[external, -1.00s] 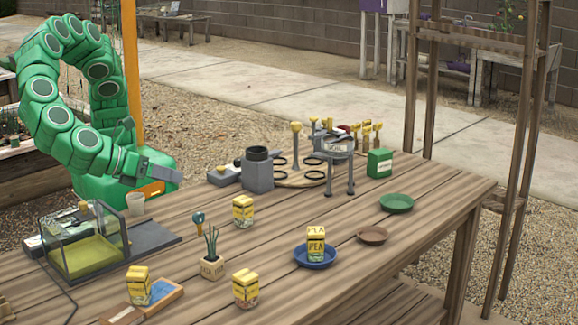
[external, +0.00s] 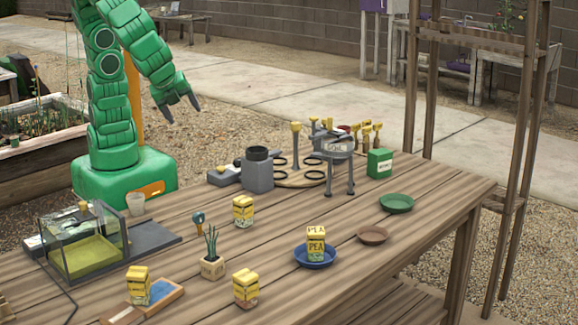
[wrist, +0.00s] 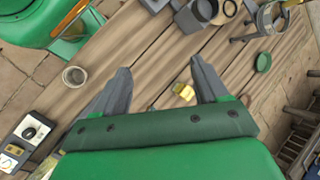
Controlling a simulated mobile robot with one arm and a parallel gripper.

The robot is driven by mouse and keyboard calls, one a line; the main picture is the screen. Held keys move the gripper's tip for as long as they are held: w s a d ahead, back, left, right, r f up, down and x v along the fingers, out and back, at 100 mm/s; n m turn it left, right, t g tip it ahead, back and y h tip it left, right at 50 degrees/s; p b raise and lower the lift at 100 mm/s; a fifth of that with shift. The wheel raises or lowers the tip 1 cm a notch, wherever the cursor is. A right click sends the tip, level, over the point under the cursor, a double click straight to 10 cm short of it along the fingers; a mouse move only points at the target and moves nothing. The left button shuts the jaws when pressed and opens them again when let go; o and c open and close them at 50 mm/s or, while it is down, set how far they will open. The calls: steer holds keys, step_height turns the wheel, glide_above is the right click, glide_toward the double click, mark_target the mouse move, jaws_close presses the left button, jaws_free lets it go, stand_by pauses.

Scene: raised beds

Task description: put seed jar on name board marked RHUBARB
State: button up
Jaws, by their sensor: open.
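Several seed jars with yellow lids stand on the table: one near the middle (external: 243,211), one at the front (external: 246,288), one at the front left (external: 138,285), and one marked PEA (external: 316,244) on a blue saucer (external: 301,259). I cannot read RHUBARB anywhere, and cannot tell which board bears it. A low wooden board with a blue panel (external: 168,293) lies at the front left, by a jar. My gripper (external: 181,107) is open and empty, high above the table's far side. In the wrist view a yellow-topped thing (wrist: 183,91) shows below, between my fingers (wrist: 160,67).
A glass case (external: 82,247), a small potted plant (external: 212,266) and a cup (external: 136,204) stand on the left. A grey pot (external: 259,173), a metal stand (external: 340,170) and a green tin (external: 380,163) stand at the back. Green (external: 397,203) and brown (external: 373,235) saucers lie right.

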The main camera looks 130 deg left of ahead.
steer(key=s+d+n+h, duration=0.2)
steer(key=s+n+h, duration=0.1)
steer(key=s, duration=0.6)
steer(key=s+d+f+n+h, duration=0.1)
steer(key=s+d+n+h, duration=0.1)
steer(key=s, duration=0.7)
steer(key=shift+s+d+f+n+h, duration=0.2)
steer(key=shift+d+n+h, duration=0.15)
steer(key=shift+n+h, duration=0.3)
